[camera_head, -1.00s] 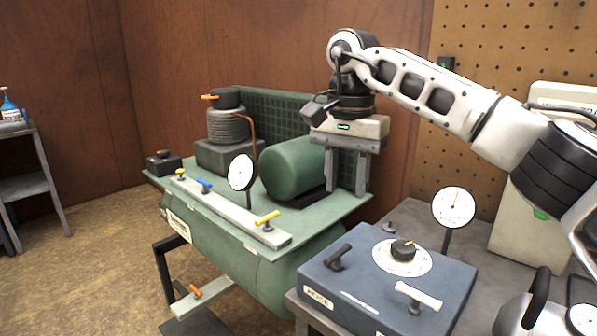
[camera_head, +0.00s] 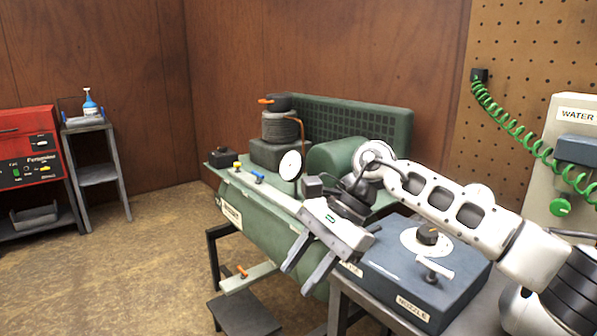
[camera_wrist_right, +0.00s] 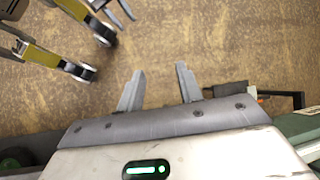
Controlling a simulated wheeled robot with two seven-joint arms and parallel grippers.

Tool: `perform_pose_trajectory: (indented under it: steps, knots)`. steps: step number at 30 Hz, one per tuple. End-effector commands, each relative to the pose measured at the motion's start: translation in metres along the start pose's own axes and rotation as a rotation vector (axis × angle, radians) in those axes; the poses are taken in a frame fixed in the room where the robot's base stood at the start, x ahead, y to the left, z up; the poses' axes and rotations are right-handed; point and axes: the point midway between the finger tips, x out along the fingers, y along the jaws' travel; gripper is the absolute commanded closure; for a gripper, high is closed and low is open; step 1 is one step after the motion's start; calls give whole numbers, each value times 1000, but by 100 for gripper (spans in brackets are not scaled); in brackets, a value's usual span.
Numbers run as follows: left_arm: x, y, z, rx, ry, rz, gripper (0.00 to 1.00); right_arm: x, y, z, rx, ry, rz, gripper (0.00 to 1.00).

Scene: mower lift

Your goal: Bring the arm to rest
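My right gripper (camera_head: 306,273) hangs in front of the green compressor (camera_head: 262,232) in the head view, its two grey fingers pointing down and left. The fingers stand apart with nothing between them. In the right wrist view the open fingers (camera_wrist_right: 158,88) show over the brown floor. My right arm (camera_head: 450,205) comes in from the right, over the blue-grey box (camera_head: 405,275) with a dial and a white T-handle. I cannot tell how far it clears the box. My left gripper is not in the head view.
A black step (camera_head: 243,316) stands below the compressor. A white cabinet marked WATER (camera_head: 575,115) with a coiled green hose (camera_head: 515,130) is at the right. A red cabinet (camera_head: 30,150) and a stand (camera_head: 97,172) are at the left. The floor (camera_head: 130,270) between is clear.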

Motion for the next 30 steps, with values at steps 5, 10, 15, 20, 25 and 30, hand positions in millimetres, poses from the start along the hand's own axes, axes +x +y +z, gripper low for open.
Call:
perform_pose_trajectory:
  steps: [5,10,15,20,25,30]
  knots:
    - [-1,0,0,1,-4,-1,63,71,-2,71,303,-540,-138,64]
    - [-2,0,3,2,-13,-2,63,72,-8,109,781,-1106,-216,64]
    - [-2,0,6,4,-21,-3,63,54,0,80,1352,-1651,-202,64]
    - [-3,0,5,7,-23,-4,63,59,40,8,1926,-2141,-117,64]
    - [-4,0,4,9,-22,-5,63,101,128,-65,-1820,1909,-21,64]
    - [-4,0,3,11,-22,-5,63,146,220,-93,-1439,1487,-85,64]
